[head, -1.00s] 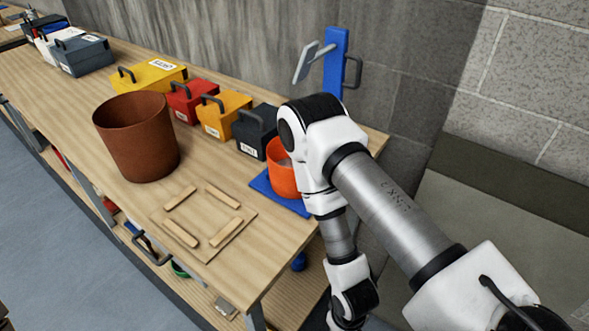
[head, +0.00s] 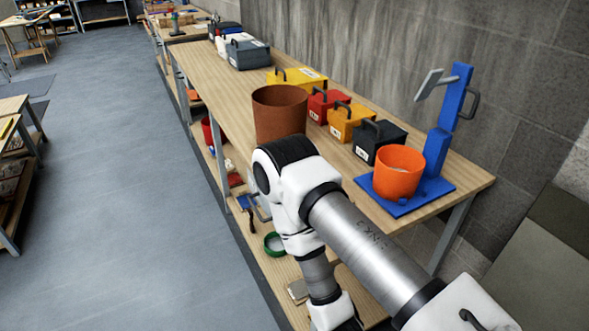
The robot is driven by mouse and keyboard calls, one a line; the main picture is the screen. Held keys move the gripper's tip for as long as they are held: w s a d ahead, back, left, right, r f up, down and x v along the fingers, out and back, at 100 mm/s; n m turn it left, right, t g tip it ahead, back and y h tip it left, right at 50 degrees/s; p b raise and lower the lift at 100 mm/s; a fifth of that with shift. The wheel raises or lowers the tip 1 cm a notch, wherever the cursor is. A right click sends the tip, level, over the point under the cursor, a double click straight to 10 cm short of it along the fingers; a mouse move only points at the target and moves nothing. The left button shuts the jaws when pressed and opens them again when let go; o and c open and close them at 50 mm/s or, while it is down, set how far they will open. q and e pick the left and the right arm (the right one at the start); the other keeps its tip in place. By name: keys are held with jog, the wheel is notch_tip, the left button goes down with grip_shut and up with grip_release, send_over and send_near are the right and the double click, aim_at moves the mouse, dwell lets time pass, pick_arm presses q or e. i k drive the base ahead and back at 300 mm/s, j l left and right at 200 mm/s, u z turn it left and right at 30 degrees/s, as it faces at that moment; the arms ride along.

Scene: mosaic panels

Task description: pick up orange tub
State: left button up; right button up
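No gripper fingers show; both grippers are out of the frame.
A brown pot (head: 279,112) stands on the workbench (head: 222,88), partly hidden behind my arm. Dark (head: 378,142), orange (head: 350,122), red (head: 326,105) and yellow (head: 298,79) toolboxes line the wall side. A green ring (head: 273,244) lies on the lower shelf. Open grey floor (head: 120,190) lies left.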

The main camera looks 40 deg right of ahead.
aim_at(397, 173)
jog(key=k+l+u, duration=0.15)
jog(key=l, duration=0.3)
jog(key=l+u, duration=0.1)
jog(key=l, duration=0.35)
jog(key=k+l+u, duration=0.15)
jog(key=l, duration=0.25)
jog(key=k+l+u, duration=0.15)
jog(key=l, duration=0.3)
jog(key=k+l+u, duration=0.15)
jog(key=l, duration=0.25)
jog(key=k+l+u, duration=0.1)
jog(key=l, duration=0.25)
jog(key=k, duration=0.1)
